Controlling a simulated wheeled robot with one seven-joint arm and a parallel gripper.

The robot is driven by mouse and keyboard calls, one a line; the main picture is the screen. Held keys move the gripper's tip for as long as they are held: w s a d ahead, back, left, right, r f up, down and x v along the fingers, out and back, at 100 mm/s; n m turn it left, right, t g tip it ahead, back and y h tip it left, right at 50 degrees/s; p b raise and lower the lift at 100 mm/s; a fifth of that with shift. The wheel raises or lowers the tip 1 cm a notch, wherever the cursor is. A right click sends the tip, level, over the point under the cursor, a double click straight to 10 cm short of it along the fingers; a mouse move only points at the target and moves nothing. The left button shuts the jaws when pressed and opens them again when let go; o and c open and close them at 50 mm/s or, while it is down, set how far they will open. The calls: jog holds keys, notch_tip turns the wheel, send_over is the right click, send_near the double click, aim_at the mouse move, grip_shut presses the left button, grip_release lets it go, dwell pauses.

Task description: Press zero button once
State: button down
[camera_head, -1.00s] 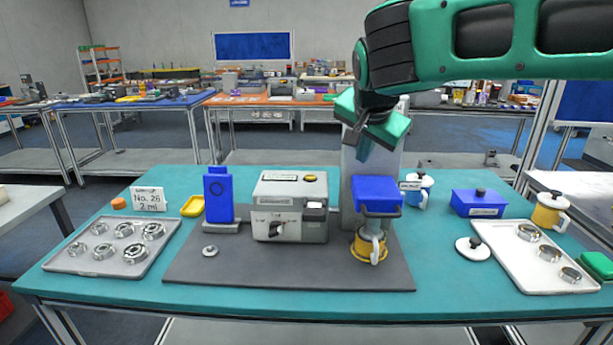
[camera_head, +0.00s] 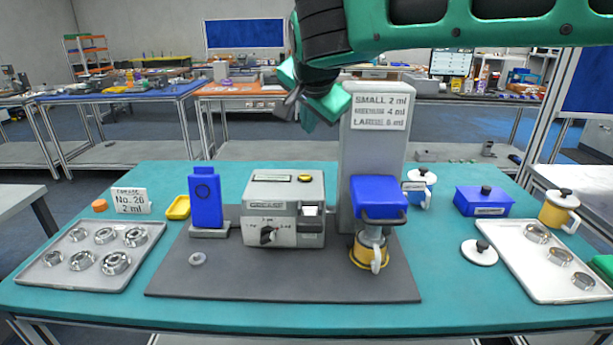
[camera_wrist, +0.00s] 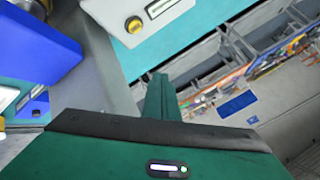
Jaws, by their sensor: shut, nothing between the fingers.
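A grey box (camera_head: 285,225) stands on the dark mat, with a small round yellow button (camera_head: 305,179) and a label strip on its top. In the wrist view the yellow button (camera_wrist: 134,25) shows at the top, beside the strip. I cannot read any "zero" mark on it. My green gripper (camera_head: 291,104) is tilted, high above and behind the box, apart from it. In the wrist view its fingers (camera_wrist: 160,95) are together and empty, pointing up the picture, just right of and below the button. The box's front has a black knob (camera_head: 268,235).
A grey column (camera_head: 372,150) with a blue head (camera_head: 378,196) stands right of the box, with a yellow mug below the head. A blue stand (camera_head: 206,205) is to the left. Trays with metal rings (camera_head: 60,280) (camera_head: 550,290) lie at both sides. The air above the box is free.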

aim_at(305, 179)
jog(key=shift+s+a+f, duration=0.1)
jog(key=shift+a+f, duration=0.1)
jog(key=shift+f, duration=2)
jog(key=shift+a+f, duration=0.2)
jog(key=shift+f, duration=2)
jog(key=shift+f, duration=0.15)
jog(key=shift+f, duration=0.25)
jog(key=shift+f, duration=0.45)
jog(key=shift+r, duration=0.9)
